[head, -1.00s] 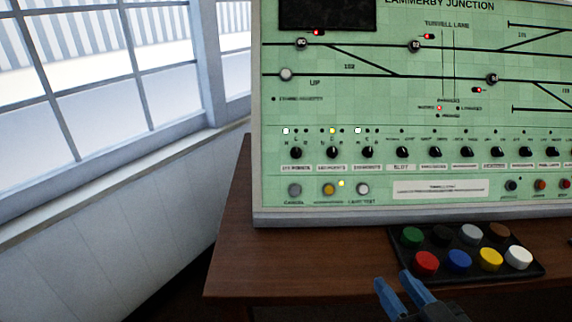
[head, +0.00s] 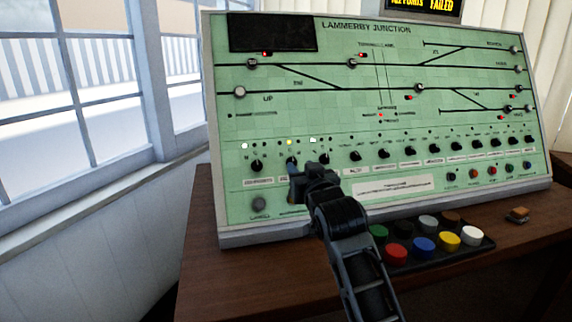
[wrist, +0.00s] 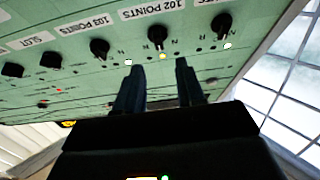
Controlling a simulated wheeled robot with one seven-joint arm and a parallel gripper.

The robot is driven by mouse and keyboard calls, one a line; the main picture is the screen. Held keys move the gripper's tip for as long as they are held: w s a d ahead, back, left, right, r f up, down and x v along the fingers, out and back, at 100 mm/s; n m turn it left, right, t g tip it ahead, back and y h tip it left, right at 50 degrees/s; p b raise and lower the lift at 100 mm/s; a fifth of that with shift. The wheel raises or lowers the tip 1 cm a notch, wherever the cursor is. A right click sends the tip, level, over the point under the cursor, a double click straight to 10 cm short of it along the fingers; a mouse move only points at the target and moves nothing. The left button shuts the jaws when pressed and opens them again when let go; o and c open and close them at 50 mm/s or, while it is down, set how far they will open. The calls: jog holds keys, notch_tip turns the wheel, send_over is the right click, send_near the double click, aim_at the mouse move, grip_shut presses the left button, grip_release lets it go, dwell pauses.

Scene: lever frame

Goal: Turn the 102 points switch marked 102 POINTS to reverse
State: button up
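In the wrist view the 102 points switch (wrist: 157,34) is a black rotary knob beside the label 102 POINTS. A yellow lamp (wrist: 163,57) is lit by it, with small N and R letters near. My gripper (wrist: 158,66) is open, its two blue fingers apart, pointing at the panel and lined up with this knob; nothing is between them. In the head view my gripper (head: 293,168) is in front of the lower left of the panel and hides most of the 102 knob and its label.
Neighbouring knobs stand close: 103 POINTS (wrist: 99,47) on one side, another knob (wrist: 221,25) on the other. The green panel (head: 330,110) stands on a wooden desk (head: 240,275). A display at the top reads POINTS FAILED.

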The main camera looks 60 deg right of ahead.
aim_at(293, 157)
jog(key=shift+x, duration=3.1)
grip_shut()
